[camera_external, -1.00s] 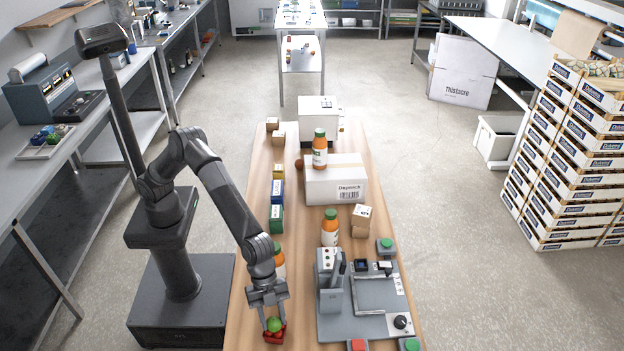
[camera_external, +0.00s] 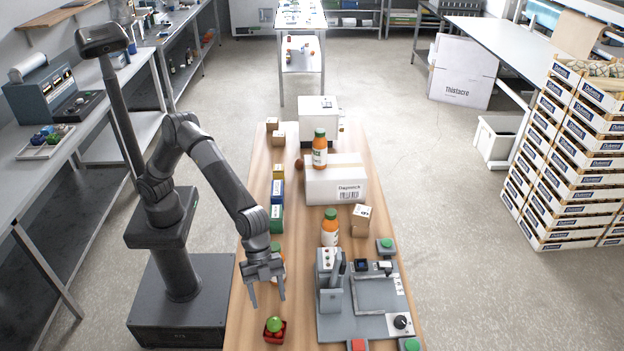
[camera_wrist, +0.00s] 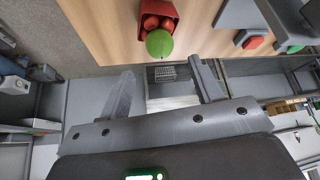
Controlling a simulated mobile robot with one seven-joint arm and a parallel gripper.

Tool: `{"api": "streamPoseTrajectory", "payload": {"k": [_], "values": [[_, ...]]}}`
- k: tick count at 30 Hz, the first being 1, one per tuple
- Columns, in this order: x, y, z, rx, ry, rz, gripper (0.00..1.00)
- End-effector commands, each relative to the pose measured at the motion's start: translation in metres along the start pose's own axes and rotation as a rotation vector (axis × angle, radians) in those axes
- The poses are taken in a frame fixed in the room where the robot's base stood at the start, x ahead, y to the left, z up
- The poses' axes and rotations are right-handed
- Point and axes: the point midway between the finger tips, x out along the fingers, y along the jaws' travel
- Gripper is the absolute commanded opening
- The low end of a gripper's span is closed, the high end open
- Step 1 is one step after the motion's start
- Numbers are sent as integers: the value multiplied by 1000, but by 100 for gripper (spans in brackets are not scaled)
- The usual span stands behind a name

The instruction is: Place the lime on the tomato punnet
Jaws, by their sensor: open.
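The green lime (camera_external: 274,324) rests on top of the red tomato punnet (camera_external: 275,337) at the near end of the wooden table. In the wrist view the lime (camera_wrist: 159,43) sits at the edge of the punnet (camera_wrist: 143,10), touching the red tomatoes (camera_wrist: 151,22) inside it. My gripper (camera_external: 268,303) is open and empty, raised above and behind the punnet, apart from the lime. In the wrist view its two fingers (camera_wrist: 165,80) are spread wide with nothing between them.
A grey sealing machine (camera_external: 345,305) stands right of the punnet. Orange bottles (camera_external: 330,228), a large carton (camera_external: 336,184) and small boxes (camera_external: 276,219) stand farther back. The punnet is close to the table's near left edge. Bare wood lies around it.

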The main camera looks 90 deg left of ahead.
Motion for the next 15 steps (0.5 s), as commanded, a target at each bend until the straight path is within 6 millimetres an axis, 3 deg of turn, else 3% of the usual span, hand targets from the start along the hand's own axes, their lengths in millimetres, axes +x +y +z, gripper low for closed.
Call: {"api": "streamPoseTrajectory", "payload": {"k": [6,15], "values": [[-37,0,0,1,1,-1,59],[-50,0,1,0,-1,-1,59]]}}
